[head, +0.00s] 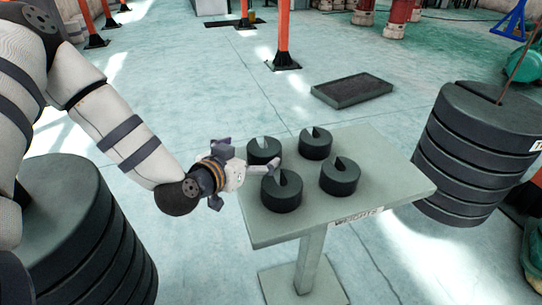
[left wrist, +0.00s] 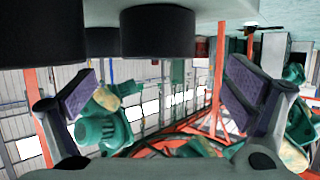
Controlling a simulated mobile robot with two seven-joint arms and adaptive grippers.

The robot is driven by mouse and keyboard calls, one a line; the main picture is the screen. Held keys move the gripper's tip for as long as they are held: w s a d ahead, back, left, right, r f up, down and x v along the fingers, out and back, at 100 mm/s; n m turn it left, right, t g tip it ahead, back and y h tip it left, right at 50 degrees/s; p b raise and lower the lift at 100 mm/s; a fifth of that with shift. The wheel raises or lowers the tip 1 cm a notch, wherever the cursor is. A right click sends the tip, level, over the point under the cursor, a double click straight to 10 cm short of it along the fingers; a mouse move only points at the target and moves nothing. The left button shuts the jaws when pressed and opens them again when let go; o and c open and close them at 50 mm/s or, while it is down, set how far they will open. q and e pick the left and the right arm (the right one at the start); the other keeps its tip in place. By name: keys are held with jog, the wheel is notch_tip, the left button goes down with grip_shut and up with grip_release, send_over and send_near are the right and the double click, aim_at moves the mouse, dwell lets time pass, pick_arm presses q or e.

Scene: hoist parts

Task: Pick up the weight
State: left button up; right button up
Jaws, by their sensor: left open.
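Several black slotted weights stand on a small grey table (head: 385,190) in the head view: back left (head: 263,153), back right (head: 316,147), front right (head: 340,180) and front left (head: 282,194). My left gripper (head: 262,168) is at the table's left edge, beside the two left weights, and partly overlaps them in the picture. In the left wrist view its padded fingers (left wrist: 165,92) are spread apart with nothing between them. A near dark weight (left wrist: 157,34) and another weight (left wrist: 102,42) show at the top there, beyond the fingers. My right gripper is out of view.
Large stacks of black discs stand at left (head: 75,235) and right (head: 475,150), close to the table. A dark flat tray (head: 352,90) lies on the floor behind. Orange posts (head: 283,35) stand farther back. The table's front right is bare.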

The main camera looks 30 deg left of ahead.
aim_at(258, 152)
pick_arm(q)
jog(key=x, duration=0.3)
jog(key=b+x, duration=0.1)
jog(key=shift+w+f, duration=0.2)
jog(key=shift+f, duration=0.15)
jog(key=shift+w, duration=0.4)
jog(key=shift+d+r, duration=0.1)
jog(key=c, duration=2)
jog(key=shift+w+r, duration=0.1)
jog(key=shift+r, duration=0.2)
jog(key=shift+c, duration=0.2)
